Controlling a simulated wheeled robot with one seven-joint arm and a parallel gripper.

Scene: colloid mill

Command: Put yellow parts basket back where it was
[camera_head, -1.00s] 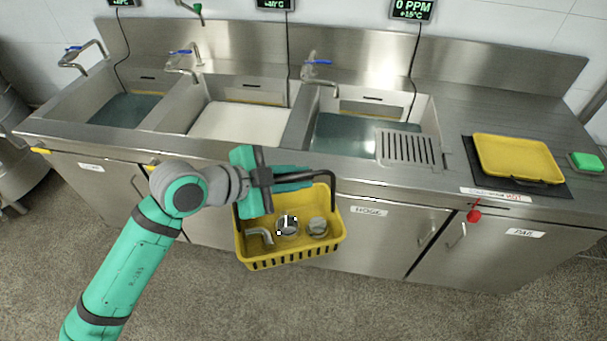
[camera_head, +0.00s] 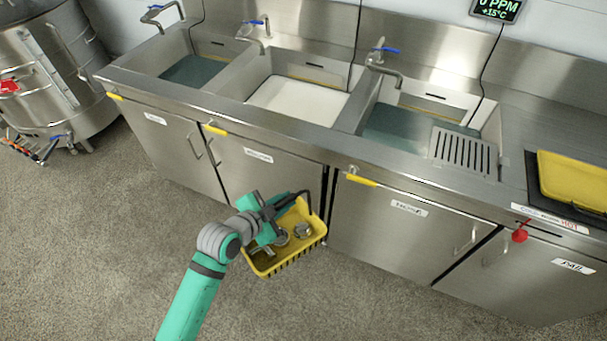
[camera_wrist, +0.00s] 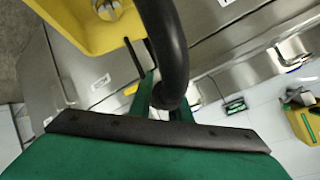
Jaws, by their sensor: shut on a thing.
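The yellow parts basket (camera_head: 290,255) hangs from my gripper (camera_head: 275,206) in front of the sink cabinets, above the floor. Several metal parts, among them a bent pipe piece and round fittings, lie in it. My gripper is shut on the basket's dark handle. In the wrist view the black handle (camera_wrist: 165,45) runs down between my fingers (camera_wrist: 163,105), and a corner of the yellow basket (camera_wrist: 85,28) shows at the upper left. The basket's underside is hidden.
A steel counter with three sinks (camera_head: 300,100) runs along the wall. A yellow tray (camera_head: 575,180) lies on a dark mat at the right. A steel vessel (camera_head: 55,75) stands at the far left. The floor (camera_head: 110,240) at the left is clear.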

